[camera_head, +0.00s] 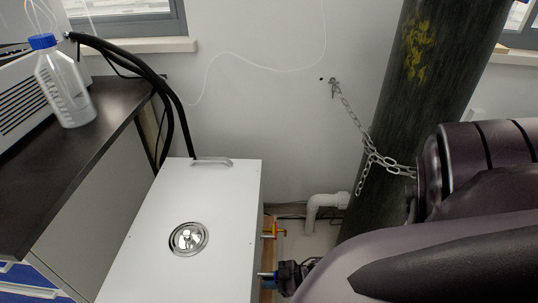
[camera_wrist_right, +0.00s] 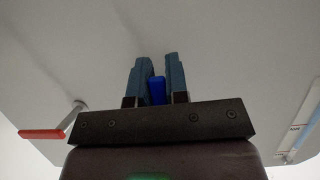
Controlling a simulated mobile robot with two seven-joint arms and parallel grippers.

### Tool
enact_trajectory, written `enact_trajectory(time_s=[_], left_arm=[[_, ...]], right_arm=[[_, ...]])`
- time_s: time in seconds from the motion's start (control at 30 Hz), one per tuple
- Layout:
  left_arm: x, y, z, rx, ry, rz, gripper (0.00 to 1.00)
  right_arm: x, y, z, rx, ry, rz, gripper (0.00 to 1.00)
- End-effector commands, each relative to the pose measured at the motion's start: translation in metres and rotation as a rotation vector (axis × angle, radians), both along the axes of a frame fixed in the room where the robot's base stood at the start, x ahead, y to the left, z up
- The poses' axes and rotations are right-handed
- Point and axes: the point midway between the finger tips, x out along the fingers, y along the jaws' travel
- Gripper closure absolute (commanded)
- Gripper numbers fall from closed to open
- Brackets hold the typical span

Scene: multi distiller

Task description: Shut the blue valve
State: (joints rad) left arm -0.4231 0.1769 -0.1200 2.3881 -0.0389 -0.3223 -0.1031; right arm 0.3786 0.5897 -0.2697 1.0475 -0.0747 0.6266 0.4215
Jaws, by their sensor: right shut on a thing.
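The blue valve's handle (camera_wrist_right: 157,92) shows in the right wrist view between the two fingers of my right gripper (camera_wrist_right: 156,63). The gripper is shut on this handle. In the head view my right gripper (camera_head: 270,280) is at the right side of the white box (camera_head: 215,215), low near the bottom edge. The fingers hide most of the valve there. My left gripper is not in view.
A red-orange valve handle (camera_head: 271,236) sticks out of the same side of the box; it also shows in the wrist view (camera_wrist_right: 42,134). A dark gas cylinder (camera_head: 400,110) with a chain (camera_head: 367,145) stands at right. A white pipe (camera_head: 322,203) is behind.

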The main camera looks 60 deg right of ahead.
Motion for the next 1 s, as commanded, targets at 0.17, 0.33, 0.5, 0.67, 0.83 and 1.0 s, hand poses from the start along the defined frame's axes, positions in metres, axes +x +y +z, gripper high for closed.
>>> enact_trajectory(time_s=[0.17, 0.33, 0.5, 0.67, 0.83, 1.0], left_arm=[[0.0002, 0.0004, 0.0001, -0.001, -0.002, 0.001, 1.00], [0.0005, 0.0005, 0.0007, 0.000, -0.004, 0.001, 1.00], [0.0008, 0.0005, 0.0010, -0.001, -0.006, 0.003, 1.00], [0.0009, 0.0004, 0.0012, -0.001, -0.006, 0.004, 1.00], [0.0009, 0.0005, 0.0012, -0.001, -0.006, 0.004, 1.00], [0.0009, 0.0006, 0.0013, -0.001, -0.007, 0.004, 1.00]], right_arm=[[-0.0014, 0.0010, -0.0001, 0.027, 0.014, 0.001, 1.00], [-0.0013, 0.0015, 0.0000, 0.034, 0.017, 0.000, 1.00], [-0.0013, 0.0015, 0.0002, 0.035, 0.017, 0.000, 1.00], [-0.0011, 0.0016, 0.0003, 0.035, 0.016, 0.000, 0.76], [-0.0010, 0.0016, 0.0002, 0.033, 0.016, 0.001, 0.60], [-0.0008, 0.0016, 0.0003, 0.033, 0.016, 0.001, 0.60]])
